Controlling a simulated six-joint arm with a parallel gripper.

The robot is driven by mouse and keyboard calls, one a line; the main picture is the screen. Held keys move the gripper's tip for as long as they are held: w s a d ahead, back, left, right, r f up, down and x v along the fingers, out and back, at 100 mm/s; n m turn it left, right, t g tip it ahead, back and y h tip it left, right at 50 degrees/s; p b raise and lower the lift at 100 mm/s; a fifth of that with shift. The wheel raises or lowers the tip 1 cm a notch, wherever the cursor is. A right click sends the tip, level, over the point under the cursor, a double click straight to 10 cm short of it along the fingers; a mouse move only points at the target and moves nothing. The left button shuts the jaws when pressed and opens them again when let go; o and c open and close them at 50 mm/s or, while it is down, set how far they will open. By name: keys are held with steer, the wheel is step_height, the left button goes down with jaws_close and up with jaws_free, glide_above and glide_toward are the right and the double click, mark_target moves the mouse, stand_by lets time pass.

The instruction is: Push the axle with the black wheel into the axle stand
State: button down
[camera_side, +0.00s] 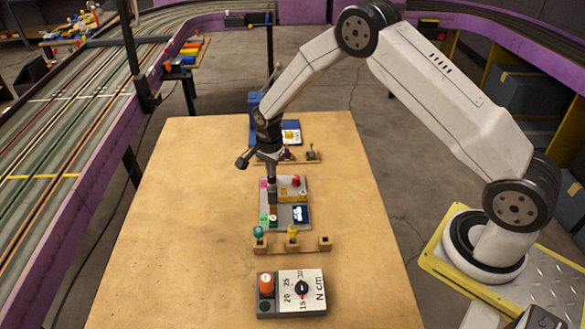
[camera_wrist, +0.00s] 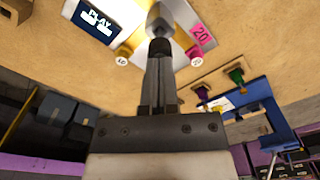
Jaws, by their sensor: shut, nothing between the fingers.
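My gripper (camera_side: 272,180) points down over the left part of the grey board (camera_side: 292,211) in the side view, its fingers together and empty. A dark grey block (camera_side: 272,196) shows just under the fingers in the side view. Contact with it cannot be told. I cannot make out the axle with the black wheel or its stand for certain; the gripper hides part of the board.
A wooden rack (camera_side: 311,244) with a teal and a yellow-topped piece stands in front of the board. Another rack (camera_side: 300,160) stands behind it, near a blue device (camera_side: 256,103). The table's left side is clear.

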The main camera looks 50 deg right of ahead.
steer(key=shift+f, duration=0.5)
stand_by(0.4)
steer(key=shift+r, duration=1.5)
steer(key=shift+r, duration=0.15)
step_height(320, 180, up, 8)
steer(key=shift+f, duration=0.2)
steer(key=shift+s, duration=0.1)
